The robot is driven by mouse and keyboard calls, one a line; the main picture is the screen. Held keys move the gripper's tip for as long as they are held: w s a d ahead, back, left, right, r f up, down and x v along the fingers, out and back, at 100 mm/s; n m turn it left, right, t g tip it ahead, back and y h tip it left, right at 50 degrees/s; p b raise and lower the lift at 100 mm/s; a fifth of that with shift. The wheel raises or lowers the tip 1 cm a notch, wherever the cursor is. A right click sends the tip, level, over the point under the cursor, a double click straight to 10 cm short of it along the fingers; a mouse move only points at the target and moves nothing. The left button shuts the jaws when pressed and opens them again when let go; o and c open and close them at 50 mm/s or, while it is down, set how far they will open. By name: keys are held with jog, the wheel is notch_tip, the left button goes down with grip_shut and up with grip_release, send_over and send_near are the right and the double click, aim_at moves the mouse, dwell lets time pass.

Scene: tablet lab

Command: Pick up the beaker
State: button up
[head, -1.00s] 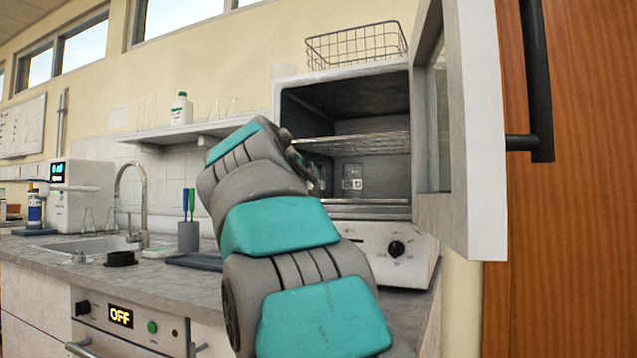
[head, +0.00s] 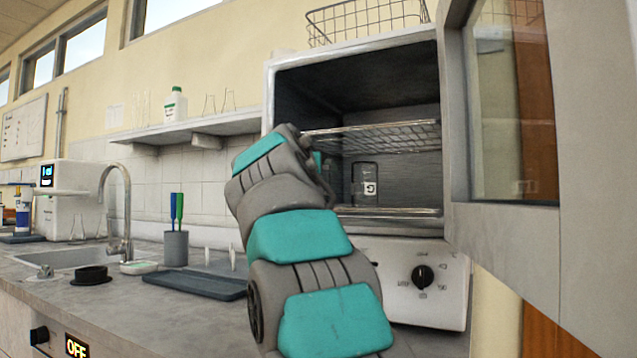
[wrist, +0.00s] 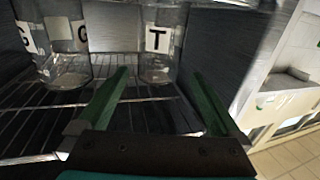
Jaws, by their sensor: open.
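Two clear glass beakers stand on the wire rack inside the open oven. In the wrist view, one beaker (wrist: 158,68) has a white label reading T and stands ahead, between the line of my fingers.
The oven (head: 410,255) has a second rack (head: 390,137) above the beakers. Its door (head: 590,200) stands open at the right. A wire basket (head: 365,20) is on top. The counter (head: 130,292) holds a pen cup (head: 176,248) and a dark tray (head: 200,285).

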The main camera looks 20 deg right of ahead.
jog(key=p+x, duration=0.2)
jog(key=x, duration=0.3)
jog(key=shift+d, duration=0.1)
jog(key=c, duration=1.4)
jog(key=shift+r, duration=0.1)
notch_tip(320, 180, up, 3)
jog(key=p, duration=0.2)
jog(key=shift+s+r+p, duration=0.1)
jog(key=shift+r+p, duration=0.05)
jog(key=shift+p, duration=0.2)
jog(key=shift+s+r, duration=0.1)
jog(key=shift+r, duration=0.1)
jog(key=b+v, duration=0.8)
jog(key=v, duration=0.9)
jog(key=shift+s+a+f, duration=0.15)
jog(key=shift+s+a, duration=0.15)
